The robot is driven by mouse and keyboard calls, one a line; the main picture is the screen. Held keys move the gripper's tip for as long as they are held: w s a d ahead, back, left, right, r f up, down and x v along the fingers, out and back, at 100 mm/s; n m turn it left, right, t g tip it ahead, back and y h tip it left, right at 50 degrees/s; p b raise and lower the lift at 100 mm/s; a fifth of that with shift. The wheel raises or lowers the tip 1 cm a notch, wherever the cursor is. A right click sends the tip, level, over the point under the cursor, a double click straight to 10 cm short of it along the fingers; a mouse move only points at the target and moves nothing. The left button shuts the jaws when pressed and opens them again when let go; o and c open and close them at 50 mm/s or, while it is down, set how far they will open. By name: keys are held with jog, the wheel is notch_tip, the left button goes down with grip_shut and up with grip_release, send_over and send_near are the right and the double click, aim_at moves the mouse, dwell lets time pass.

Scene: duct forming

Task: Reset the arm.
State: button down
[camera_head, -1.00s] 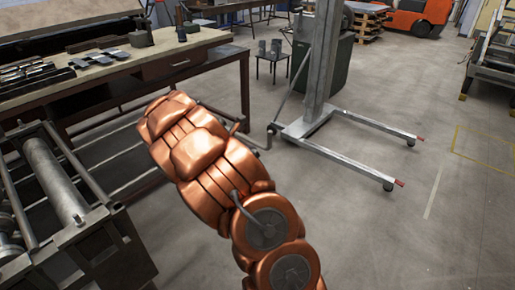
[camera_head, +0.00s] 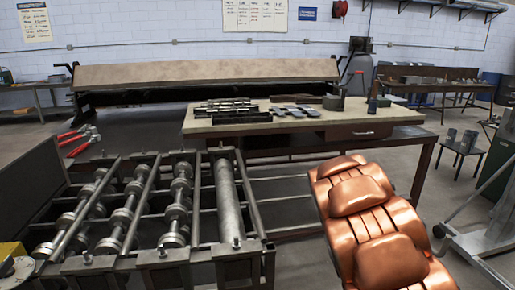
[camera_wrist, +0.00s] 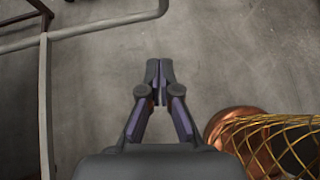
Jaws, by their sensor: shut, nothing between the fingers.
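My arm, copper-coloured, reaches up from the lower right in the head view, beside the roller machine (camera_head: 150,215). My gripper (camera_wrist: 159,66) shows in the wrist view, with its two fingers together and nothing between them. It is over bare grey concrete floor. In the head view my gripper is hidden behind the arm.
A workbench (camera_head: 215,122) with metal parts stands beyond the arm, with a long bending machine (camera_head: 200,75) behind it. Red-handled snips (camera_head: 75,138) lie at the left. A lift stand (camera_head: 485,240) is at the right. Grey rails (camera_wrist: 75,30) cross the upper left in the wrist view.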

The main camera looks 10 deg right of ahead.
jog(key=s+a+r+m+g+y, duration=0.1)
jog(key=s+a+m+y, duration=0.9)
jog(key=s+a, duration=2.1)
jog(key=s+m, duration=0.2)
jog(key=m, duration=0.5)
jog(key=shift+r+y, duration=0.2)
jog(key=shift+y, duration=0.1)
